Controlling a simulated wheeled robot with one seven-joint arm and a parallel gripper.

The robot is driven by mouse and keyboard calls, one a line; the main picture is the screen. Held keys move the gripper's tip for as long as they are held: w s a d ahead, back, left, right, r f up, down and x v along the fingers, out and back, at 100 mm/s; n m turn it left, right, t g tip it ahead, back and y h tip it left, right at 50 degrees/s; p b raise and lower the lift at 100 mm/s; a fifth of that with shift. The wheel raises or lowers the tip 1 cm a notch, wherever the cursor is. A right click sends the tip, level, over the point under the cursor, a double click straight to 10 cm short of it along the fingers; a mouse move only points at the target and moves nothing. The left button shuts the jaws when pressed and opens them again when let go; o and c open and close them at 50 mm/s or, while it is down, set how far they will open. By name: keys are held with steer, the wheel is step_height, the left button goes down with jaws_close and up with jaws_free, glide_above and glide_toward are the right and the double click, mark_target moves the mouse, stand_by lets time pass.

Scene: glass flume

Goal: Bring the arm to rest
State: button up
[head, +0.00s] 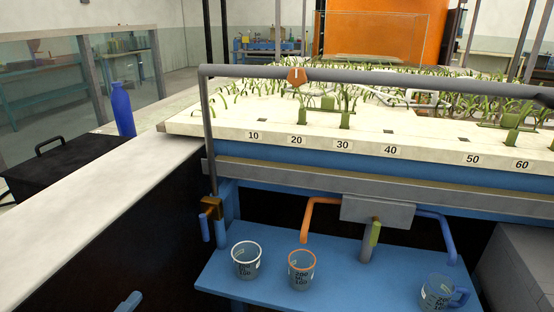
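My gripper is not in this head view, and no part of my arm can be made out for certain. A small blue piece (130,302) shows at the bottom edge, left of centre, cut off by the frame; I cannot tell what it belongs to. The flume bed (222,122) is pale, with green plant models standing in it and number labels from 10 to 60 along its front.
A grey rail (420,82) runs above the bed's front, carrying an orange tag (297,77). Below, a blue shelf (330,258) holds a white-rimmed cup (246,262), an orange-rimmed cup (301,270) and a blue-handled cup (438,293). A blue bottle (123,110) stands left.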

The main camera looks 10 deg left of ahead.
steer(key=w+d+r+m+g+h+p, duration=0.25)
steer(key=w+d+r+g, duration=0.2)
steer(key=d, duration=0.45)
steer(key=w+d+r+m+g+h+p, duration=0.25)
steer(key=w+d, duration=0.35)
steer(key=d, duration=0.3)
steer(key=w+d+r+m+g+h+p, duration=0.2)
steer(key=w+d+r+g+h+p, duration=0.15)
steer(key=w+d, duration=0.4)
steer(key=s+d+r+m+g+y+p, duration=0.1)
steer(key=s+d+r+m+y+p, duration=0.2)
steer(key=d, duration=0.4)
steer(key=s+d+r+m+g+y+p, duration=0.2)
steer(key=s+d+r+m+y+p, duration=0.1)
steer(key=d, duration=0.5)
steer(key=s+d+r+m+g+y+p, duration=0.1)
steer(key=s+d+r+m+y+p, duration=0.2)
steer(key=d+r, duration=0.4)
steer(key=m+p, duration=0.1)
steer(key=p, duration=0.1)
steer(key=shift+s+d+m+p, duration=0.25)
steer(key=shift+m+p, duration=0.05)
steer(key=shift+p, duration=0.05)
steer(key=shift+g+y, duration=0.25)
